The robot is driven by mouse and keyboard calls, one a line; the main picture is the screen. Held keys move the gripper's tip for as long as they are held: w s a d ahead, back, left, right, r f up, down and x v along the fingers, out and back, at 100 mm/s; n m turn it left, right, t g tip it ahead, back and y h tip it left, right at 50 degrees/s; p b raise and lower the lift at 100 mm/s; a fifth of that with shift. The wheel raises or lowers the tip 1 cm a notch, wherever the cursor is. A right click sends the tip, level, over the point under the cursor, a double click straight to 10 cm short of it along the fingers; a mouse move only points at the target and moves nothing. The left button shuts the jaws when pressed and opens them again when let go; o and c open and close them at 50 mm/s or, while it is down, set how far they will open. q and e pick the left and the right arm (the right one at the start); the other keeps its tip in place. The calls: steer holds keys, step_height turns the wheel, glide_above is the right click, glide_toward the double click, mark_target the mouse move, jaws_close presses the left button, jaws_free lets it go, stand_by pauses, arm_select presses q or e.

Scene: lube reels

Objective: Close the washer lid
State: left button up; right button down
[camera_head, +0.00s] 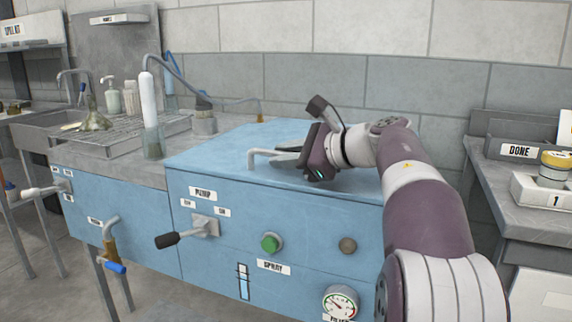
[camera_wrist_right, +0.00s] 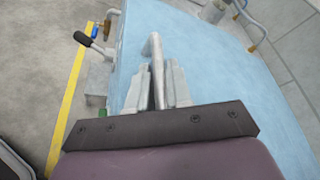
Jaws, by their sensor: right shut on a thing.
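The washer is a blue cabinet with a flat blue lid (camera_head: 225,148) on top, and the lid lies down level on the cabinet in the head view. A pale bent handle (camera_head: 252,160) stands on the lid near its front left. My right gripper (camera_head: 276,158) reaches in from the right, low over the lid, with its fingers at the handle. In the right wrist view the handle (camera_wrist_right: 156,62) runs between the two fingers (camera_wrist_right: 160,88), which are shut on it. The lid (camera_wrist_right: 205,60) fills the middle of that view. My left gripper is not in view.
The front panel has a pump lever (camera_head: 180,237), a green button (camera_head: 271,242) and a gauge (camera_head: 341,302). A side table with a DONE tray (camera_head: 518,151) stands at right.

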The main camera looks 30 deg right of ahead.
steer(key=shift+f, duration=0.65)
steer(key=c, duration=1.1)
jaws_free()
steer(key=shift+s+d+r, duration=0.2)
steer(key=shift+s+r, duration=0.1)
steer(key=shift+s, duration=0.1)
step_height(320, 180, up, 4)
steer(key=p, duration=0.3)
glide_above(344, 192)
steer(key=shift+d, duration=0.1)
steer(key=shift+f, duration=0.1)
steer(key=shift+w, duration=0.1)
